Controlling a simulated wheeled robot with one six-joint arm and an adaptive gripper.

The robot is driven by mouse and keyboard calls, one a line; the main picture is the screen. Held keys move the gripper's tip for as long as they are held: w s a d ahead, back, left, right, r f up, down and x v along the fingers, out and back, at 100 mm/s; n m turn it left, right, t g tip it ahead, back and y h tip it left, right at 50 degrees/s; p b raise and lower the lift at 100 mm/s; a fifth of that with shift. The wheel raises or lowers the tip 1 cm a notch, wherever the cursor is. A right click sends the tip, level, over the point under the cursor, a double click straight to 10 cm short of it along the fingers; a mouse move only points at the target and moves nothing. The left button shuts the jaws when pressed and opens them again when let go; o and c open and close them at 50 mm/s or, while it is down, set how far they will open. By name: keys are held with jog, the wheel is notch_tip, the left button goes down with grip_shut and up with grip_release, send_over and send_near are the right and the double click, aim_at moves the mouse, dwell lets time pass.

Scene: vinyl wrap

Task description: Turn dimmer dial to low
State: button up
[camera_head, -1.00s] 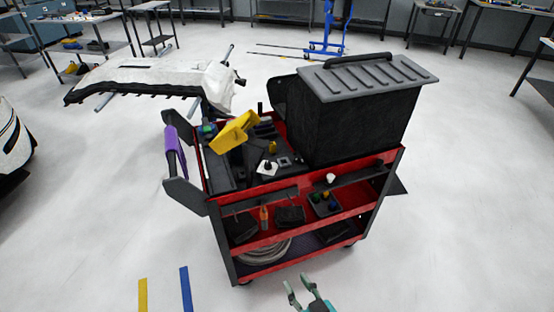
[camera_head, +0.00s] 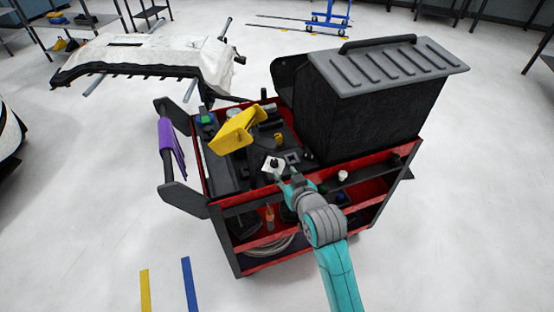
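A small white plate with a dark knob, which looks like the dimmer dial (camera_head: 274,162), sits on the cart's top tray near its front edge. The dial's setting is too small to read. My gripper (camera_head: 281,176) is just in front of the plate, at the end of my teal and grey arm. Its fingertips are close to the plate's lower right edge. I cannot tell whether they touch it or how far apart they are.
The red and black cart (camera_head: 228,202) carries a large black lidded box (camera_head: 375,110) right of the dial. A yellow angled object (camera_head: 237,130) stands to the left. A purple cloth (camera_head: 171,148) hangs on the cart's left handle. Open floor surrounds the cart.

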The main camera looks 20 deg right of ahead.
aim_at(275, 161)
jog(key=x, duration=0.9)
jog(key=shift+w+f, duration=0.15)
jog(key=shift+w, duration=0.2)
grip_shut()
